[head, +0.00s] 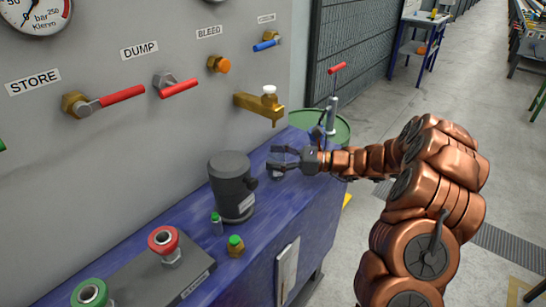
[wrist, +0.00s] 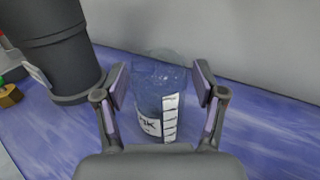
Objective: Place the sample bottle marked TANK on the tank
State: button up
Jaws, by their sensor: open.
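A clear bluish bottle (wrist: 150,95) stands upright on the blue bench top (wrist: 265,115). Its white label ends in "NK", with the rest unreadable, beside a white graduated strip. My gripper (wrist: 160,82) is open, with one finger on each side of the bottle. The bottle appears between the fingers but not clamped. In the head view my gripper (head: 281,160) is low over the bench, right of a dark grey cylinder (head: 228,180), and largely hides the bottle. The cylinder also shows at the wrist view's left (wrist: 55,50). I cannot tell which thing is the tank.
A brass tap (head: 258,105) juts from the grey panel above the bench. A green drum (head: 340,127) with a red-handled pump (head: 335,85) stands beyond my gripper. Small green-capped fittings (head: 235,244) and red and green knobs (head: 164,243) are at the near left.

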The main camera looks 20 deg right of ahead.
jog(key=b+v, duration=0.1)
jog(key=v, duration=1)
jog(key=shift+d, duration=0.15)
